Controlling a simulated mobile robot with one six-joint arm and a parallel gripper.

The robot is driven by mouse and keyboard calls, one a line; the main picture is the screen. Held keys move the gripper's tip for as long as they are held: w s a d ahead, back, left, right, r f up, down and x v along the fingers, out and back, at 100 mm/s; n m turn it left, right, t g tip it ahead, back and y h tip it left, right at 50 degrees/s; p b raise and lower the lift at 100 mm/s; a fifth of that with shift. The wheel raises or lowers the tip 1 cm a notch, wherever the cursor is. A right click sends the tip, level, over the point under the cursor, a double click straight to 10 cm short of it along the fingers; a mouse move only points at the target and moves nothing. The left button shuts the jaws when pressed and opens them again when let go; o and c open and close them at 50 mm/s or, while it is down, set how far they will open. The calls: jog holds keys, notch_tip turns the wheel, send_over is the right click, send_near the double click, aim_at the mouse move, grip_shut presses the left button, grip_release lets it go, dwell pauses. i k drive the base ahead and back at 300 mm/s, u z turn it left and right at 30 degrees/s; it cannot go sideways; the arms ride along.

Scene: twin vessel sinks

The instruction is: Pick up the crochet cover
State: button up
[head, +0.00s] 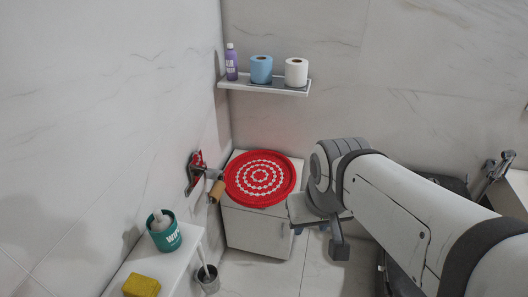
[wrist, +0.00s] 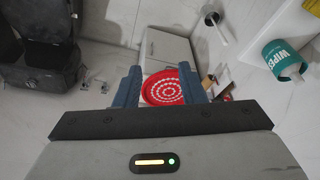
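The crochet cover (head: 260,177) is a round red mat with white rings. It lies flat on top of a small white cabinet (head: 258,228) in the corner. In the wrist view the cover (wrist: 172,88) shows between the two blue-grey fingers of my gripper (wrist: 160,68), which are spread wide apart. Part of the cover's near edge is hidden by the gripper body. In the head view my arm reaches in from the right, and its end is right of the cabinet, apart from the cover. The fingers are mostly hidden there.
A wall holder (head: 194,173) with a brown cardboard tube (head: 216,191) sits close left of the cover. A shelf (head: 265,86) with two rolls and a purple bottle hangs above. A wipes tub (head: 165,237) and yellow sponge (head: 141,286) stand on the left counter.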

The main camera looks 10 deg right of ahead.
aim_at(259, 178)
jog(key=u, duration=0.15)
jog(key=i, duration=1.3)
jog(key=z, duration=0.35)
